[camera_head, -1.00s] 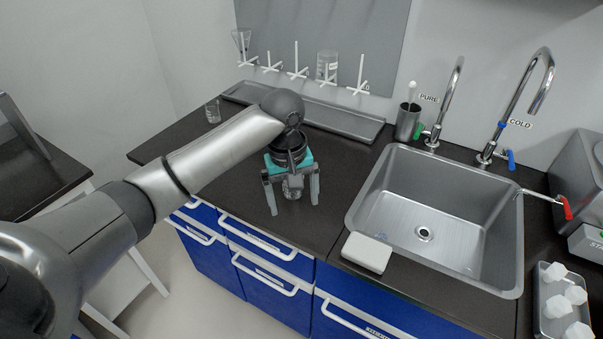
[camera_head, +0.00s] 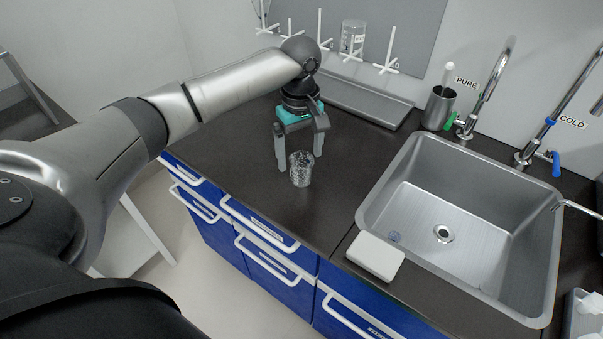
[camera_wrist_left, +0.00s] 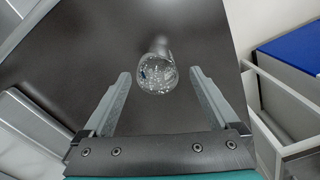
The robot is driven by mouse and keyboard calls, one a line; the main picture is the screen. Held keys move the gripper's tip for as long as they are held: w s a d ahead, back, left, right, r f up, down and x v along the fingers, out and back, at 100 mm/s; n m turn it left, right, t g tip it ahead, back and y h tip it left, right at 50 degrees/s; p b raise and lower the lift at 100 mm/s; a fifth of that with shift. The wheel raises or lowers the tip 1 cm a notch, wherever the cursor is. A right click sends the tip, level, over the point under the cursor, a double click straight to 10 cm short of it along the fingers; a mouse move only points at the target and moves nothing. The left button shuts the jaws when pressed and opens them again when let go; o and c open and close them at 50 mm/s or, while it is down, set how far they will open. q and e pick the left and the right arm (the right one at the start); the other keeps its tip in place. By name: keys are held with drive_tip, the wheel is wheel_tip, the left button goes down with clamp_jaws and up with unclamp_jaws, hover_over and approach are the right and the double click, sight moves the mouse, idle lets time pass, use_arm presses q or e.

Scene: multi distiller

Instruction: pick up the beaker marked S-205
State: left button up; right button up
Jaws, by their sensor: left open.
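A small clear glass beaker (camera_head: 301,170) stands on the dark worktop, left of the sink. I cannot read any marking on it. My left gripper (camera_head: 300,161) is open and points down, just behind the beaker in the head view. In the left wrist view the beaker (camera_wrist_left: 157,75) appears between the tips of the open left gripper (camera_wrist_left: 160,74), with dark space on both sides. I see no finger touching it. My right gripper is not in view.
Behind is a drying rack with white pegs and a glass vessel (camera_head: 352,36) hanging on it, above a metal drip tray (camera_head: 365,102). A steel sink (camera_head: 455,235) lies right, with a white block (camera_head: 375,256) at its front-left corner. The worktop's front edge is close.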

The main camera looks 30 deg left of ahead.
sight(300, 169)
use_arm(q)
drive_tip(key=shift+f, duration=0.65)
drive_tip(key=f, duration=0.1)
drive_tip(key=f+b, duration=0.1)
drive_tip(key=f, duration=0.1)
drive_tip(key=f+b, duration=0.1)
drive_tip(key=shift+w+a+f, duration=0.1)
drive_tip(key=shift+w+f, duration=0.1)
drive_tip(key=shift+w, duration=0.05)
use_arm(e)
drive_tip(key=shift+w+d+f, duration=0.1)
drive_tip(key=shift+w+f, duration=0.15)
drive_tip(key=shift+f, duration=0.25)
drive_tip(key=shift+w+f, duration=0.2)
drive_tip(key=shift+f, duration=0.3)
use_arm(q)
drive_tip(key=c, duration=1.5)
drive_tip(key=shift+o, duration=0.2)
drive_tip(key=shift+r, duration=0.15)
